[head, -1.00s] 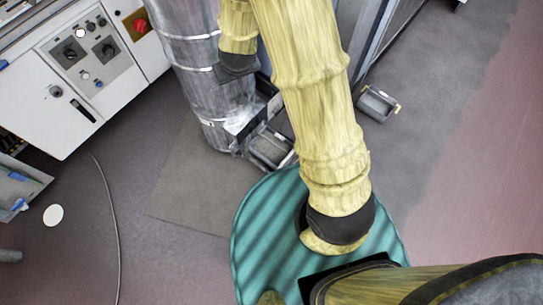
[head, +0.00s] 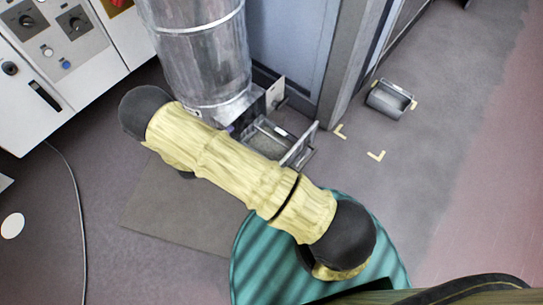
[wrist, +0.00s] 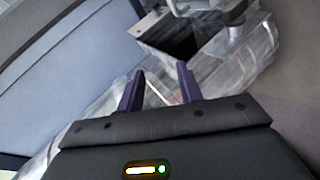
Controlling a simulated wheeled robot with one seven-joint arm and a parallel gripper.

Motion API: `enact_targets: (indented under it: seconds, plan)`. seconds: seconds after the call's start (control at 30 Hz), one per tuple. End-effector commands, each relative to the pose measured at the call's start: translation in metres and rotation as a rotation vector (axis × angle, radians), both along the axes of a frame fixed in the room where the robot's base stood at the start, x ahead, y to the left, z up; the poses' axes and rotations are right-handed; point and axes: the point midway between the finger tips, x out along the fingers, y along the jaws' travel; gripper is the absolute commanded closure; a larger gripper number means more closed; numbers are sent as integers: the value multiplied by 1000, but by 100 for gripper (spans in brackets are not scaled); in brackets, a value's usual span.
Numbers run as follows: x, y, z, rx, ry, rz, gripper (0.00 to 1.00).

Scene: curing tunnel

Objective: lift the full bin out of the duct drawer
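The duct drawer (head: 299,146) stands pulled out at the foot of a silver duct (head: 203,55) in the head view. A grey bin-like shape (head: 262,143) lies within it, partly hidden by my arm; its contents cannot be made out. Beyond the fingers are crinkled silver duct surface (wrist: 235,55), a dark opening (wrist: 168,38) and grey metal parts at the top edge.
A second grey bin (head: 390,100) sits on the floor at right, near yellow corner marks (head: 376,155). A blue-grey cabinet (head: 290,50) stands behind the drawer. A white control panel (head: 60,60) is at upper left. A cable (head: 75,190) crosses the floor.

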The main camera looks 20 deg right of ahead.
Motion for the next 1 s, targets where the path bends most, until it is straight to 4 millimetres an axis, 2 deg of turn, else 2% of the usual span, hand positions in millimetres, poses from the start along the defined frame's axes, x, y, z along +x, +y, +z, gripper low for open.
enact_targets:
  seconds: [0.03, 0.1, 0.2, 0.3, 0.43, 0.77, 1.0]
  plan:
    - [-9, 0, -37, -63, 0, 5, 64]
    - [-19, -2, -64, -152, -7, 4, 64]
    - [-36, -6, -96, -273, -13, -1, 64]
    - [-48, -10, -115, -365, -16, -8, 64]
    - [-56, -12, -123, -424, -19, -13, 64]
    - [-56, -13, -121, -429, -18, -16, 64]
    - [-39, -32, -129, -429, -19, -18, 64]
